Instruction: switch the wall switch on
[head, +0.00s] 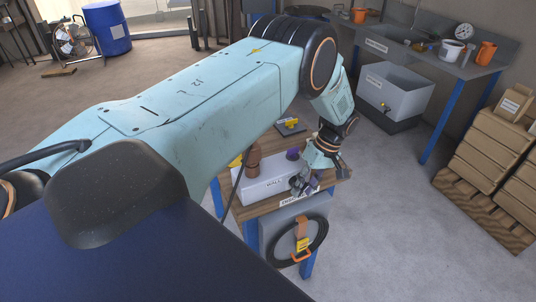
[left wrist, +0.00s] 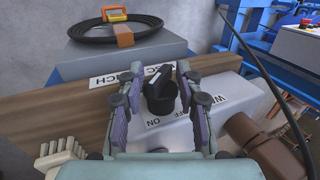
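My left gripper (head: 305,184) is at the right end of the box. In the left wrist view the gripper (left wrist: 160,100) is open, with a purple-padded finger on each side of the knob. Gaps show between fingers and knob. My right gripper is not in view.
A brown round fitting (left wrist: 252,135) and a black cable (left wrist: 265,70) are close to the box. A yellow-handled valve (head: 290,125) lies behind. Open floor is to the right.

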